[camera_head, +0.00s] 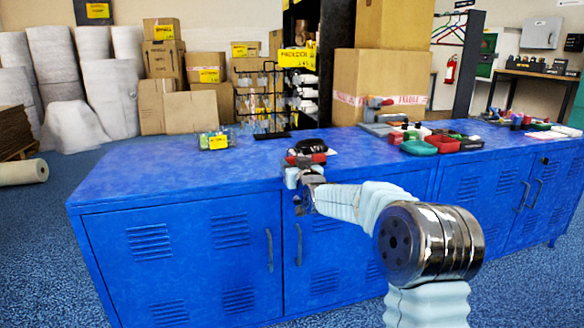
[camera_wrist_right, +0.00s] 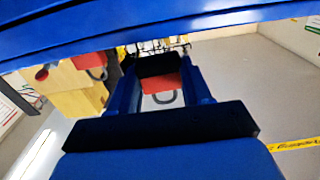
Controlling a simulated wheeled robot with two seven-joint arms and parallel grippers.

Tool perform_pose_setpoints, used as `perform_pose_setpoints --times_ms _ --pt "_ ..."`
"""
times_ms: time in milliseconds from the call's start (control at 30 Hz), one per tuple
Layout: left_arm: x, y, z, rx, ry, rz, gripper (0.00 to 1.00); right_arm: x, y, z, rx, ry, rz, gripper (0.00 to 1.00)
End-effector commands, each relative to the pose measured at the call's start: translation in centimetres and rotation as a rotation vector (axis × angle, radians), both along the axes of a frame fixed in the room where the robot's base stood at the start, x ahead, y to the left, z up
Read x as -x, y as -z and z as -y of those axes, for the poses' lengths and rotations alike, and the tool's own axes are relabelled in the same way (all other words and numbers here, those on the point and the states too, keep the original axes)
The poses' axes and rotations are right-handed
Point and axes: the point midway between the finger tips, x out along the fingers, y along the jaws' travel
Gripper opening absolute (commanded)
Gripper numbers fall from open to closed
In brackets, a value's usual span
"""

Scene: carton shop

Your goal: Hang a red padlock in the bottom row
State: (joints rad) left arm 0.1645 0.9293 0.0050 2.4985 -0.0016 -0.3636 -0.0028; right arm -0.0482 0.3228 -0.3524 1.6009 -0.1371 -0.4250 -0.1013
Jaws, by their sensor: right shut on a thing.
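My right gripper (camera_head: 298,168) is at the front edge of the blue cabinet top, shut on a red padlock (camera_head: 308,158). In the right wrist view the padlock's red body (camera_wrist_right: 159,82) sits between the two blue fingers, with its grey shackle curving below it in the picture. A black wire rack (camera_head: 262,100) stands farther back and left on the cabinet top, apart from the gripper. Small items hang on it, too small to make out, and its rows are hard to tell apart. My left gripper is not in view.
A black object (camera_head: 312,146) lies just behind the gripper. A clear box of small items (camera_head: 216,140) stands left of the rack's front. A tape dispenser (camera_head: 378,108), a red tray (camera_head: 443,143) and a green dish (camera_head: 418,147) are to the right.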

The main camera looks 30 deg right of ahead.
Motion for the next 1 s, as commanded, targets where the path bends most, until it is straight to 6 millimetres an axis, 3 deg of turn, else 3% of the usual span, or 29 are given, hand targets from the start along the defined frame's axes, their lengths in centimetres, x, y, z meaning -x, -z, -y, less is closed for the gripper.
perform_pose_setpoints --times_ms 500,1000 --pt "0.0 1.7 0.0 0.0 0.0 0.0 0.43 3.4 0.0 -0.8 -0.001 0.0 0.002 0.2" --pt "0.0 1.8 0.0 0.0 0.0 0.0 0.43 3.7 0.0 -0.8 0.0 0.0 0.001 0.2"
